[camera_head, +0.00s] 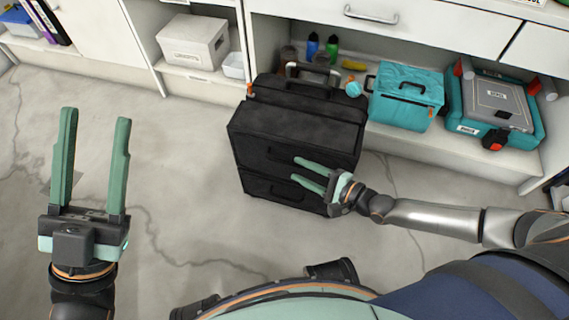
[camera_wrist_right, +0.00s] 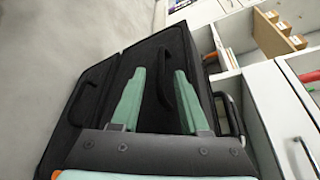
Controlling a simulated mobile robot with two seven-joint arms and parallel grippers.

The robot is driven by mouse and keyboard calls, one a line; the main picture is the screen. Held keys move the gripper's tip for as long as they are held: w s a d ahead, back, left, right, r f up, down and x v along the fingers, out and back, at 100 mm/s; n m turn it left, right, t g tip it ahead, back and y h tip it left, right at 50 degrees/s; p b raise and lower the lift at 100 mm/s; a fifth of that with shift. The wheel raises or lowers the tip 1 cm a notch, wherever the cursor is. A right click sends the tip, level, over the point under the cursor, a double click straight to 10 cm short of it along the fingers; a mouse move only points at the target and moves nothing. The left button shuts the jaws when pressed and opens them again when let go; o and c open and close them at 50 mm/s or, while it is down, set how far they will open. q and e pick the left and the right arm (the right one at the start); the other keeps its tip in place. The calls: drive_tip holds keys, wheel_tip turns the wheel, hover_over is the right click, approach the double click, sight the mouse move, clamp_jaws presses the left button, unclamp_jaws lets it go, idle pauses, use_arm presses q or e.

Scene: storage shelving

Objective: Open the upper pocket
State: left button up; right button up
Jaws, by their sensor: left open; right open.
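A black case (camera_head: 300,125) stands on the floor against the shelving, with an upper pocket (camera_head: 255,150) and a lower pocket (camera_head: 258,186) on its front. The upper pocket looks closed. My right gripper (camera_head: 296,169) is open in front of the upper pocket, its fingers pointing left along the front face. In the right wrist view, a dark curved handle (camera_wrist_right: 163,85) shows between the open fingers (camera_wrist_right: 160,72); whether they touch it I cannot tell. My left gripper (camera_head: 97,116) is open and empty over bare floor at the left, away from the case.
A teal bag (camera_head: 405,97) and a teal toolbox (camera_head: 495,105) sit on the low shelf right of the case. A white box (camera_head: 192,42) sits on the shelf to the left. The floor (camera_head: 170,150) left of the case is clear.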

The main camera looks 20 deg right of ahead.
sight(290, 165)
drive_tip(key=b+x, duration=0.1)
drive_tip(key=x, duration=0.4)
drive_tip(key=shift+w+a, duration=0.2)
drive_tip(key=shift+w, duration=0.15)
drive_tip(key=shift+c, duration=0.4)
clamp_jaws()
idle(0.7)
